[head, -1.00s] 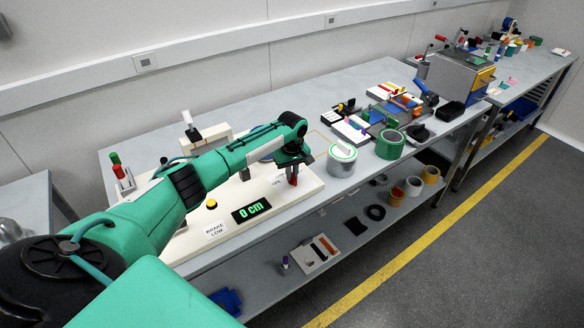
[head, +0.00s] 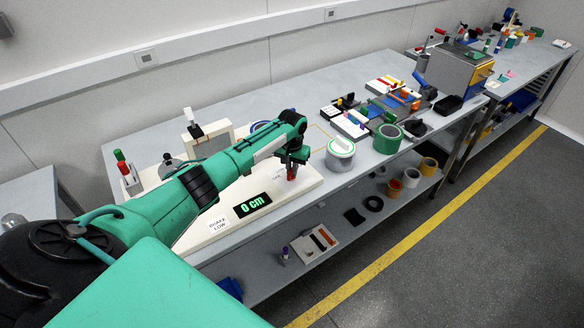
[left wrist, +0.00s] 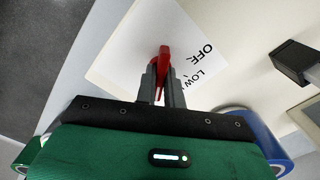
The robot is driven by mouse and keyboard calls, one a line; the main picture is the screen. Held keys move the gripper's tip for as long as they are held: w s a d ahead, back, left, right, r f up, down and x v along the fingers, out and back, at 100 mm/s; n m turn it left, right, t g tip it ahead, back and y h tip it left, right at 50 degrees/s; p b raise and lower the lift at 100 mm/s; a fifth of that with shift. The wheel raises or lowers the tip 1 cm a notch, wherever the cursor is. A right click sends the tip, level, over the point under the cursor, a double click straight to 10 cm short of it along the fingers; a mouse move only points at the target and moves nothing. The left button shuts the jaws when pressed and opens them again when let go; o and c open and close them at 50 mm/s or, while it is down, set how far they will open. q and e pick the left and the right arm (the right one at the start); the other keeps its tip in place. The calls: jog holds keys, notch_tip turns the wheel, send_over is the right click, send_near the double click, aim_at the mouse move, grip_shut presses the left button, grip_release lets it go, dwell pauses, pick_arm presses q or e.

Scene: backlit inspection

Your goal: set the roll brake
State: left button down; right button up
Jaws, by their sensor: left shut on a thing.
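My left gripper (head: 292,163) is shut on a red lever (head: 291,175) that stands on a cream board (head: 305,192). In the left wrist view the red lever (left wrist: 164,58) sits between the two grey fingers (left wrist: 161,84). A white card (left wrist: 140,45) beneath it shows "OFF" and "LOW", partly covered by the gripper. On the board, a black display (head: 251,206) reads "0 cm" in green. A label (head: 219,225) beside it reads "BRAKE LOW". My left arm hides much of the board. My right gripper is not in view.
A white-lidded tin (head: 340,156) and a green tape roll (head: 388,139) stand to the right of the board. A blue roll (left wrist: 258,135) is close beside the gripper in the left wrist view. Tape rolls and other items lie on the lower shelf (head: 345,236).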

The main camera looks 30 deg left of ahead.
pick_arm(q)
jog(key=shift+r+m, duration=0.1)
jog(key=shift+m, duration=0.2)
dwell(0.4)
jog(key=c, duration=1.5)
grip_release()
notch_tip(320, 180, up, 14)
jog(key=b, duration=0.3)
